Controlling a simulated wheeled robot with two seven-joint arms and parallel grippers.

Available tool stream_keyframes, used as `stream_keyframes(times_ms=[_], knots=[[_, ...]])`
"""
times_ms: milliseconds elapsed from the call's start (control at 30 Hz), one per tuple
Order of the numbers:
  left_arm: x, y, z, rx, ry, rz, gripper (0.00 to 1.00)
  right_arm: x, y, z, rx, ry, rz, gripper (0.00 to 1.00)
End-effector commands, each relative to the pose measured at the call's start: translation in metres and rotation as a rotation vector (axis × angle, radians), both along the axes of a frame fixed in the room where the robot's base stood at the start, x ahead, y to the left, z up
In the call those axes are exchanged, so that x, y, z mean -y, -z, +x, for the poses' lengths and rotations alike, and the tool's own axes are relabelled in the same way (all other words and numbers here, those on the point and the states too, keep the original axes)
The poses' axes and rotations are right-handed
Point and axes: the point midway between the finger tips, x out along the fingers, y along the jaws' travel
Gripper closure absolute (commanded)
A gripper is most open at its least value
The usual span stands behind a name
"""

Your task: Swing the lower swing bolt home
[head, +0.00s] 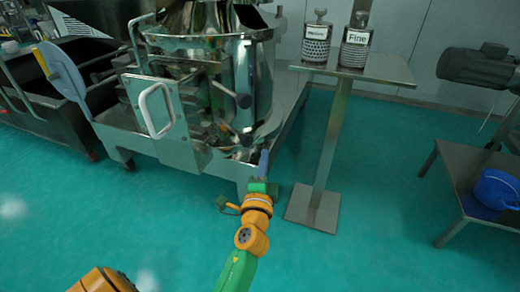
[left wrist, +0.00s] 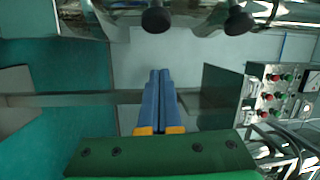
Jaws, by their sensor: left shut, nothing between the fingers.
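The polished steel sieve (head: 255,75) stands in its frame at the upper middle of the head view. Two dark round knobs of swing bolts show on its right front side, an upper one (head: 243,101) and a lower one (head: 247,139). In the left wrist view two black knobs, one at the left (left wrist: 155,18) and one at the right (left wrist: 238,22), hang at the top edge, beyond my fingertips. My left gripper (head: 264,158) is just below the lower knob, its blue fingers (left wrist: 160,75) shut together and empty. I cannot tell whether they touch the bolt. My right gripper is not in view.
A steel pedestal table (head: 385,68) with two labelled sieve jars, one marked Fine (head: 356,45), stands right of the sieve. A white-handled panel (head: 158,108) is at its front left. A control box (left wrist: 275,95) shows right in the wrist view. The green floor (head: 390,180) is open.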

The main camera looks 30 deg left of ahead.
Motion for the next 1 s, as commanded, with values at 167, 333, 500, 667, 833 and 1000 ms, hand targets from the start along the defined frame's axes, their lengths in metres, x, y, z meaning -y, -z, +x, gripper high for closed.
stream_keyframes(times_ms=[167,333,500,667,833,1000], knots=[[-0.016,-0.005,0.030,0.003,-0.001,0.003,1.00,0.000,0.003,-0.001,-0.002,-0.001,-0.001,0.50],[-0.033,-0.007,0.063,0.003,-0.002,0.001,1.00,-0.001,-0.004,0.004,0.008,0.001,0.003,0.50],[-0.048,-0.010,0.073,-0.002,-0.002,-0.001,1.00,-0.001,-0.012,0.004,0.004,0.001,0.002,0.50],[-0.056,-0.005,0.053,-0.002,-0.002,-0.001,1.00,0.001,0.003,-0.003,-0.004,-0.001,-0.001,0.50],[-0.059,-0.003,0.047,0.000,-0.001,-0.001,1.00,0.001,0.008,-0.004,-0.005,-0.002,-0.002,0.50],[-0.059,-0.003,0.046,0.001,-0.001,-0.002,1.00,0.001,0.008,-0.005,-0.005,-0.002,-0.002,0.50]])
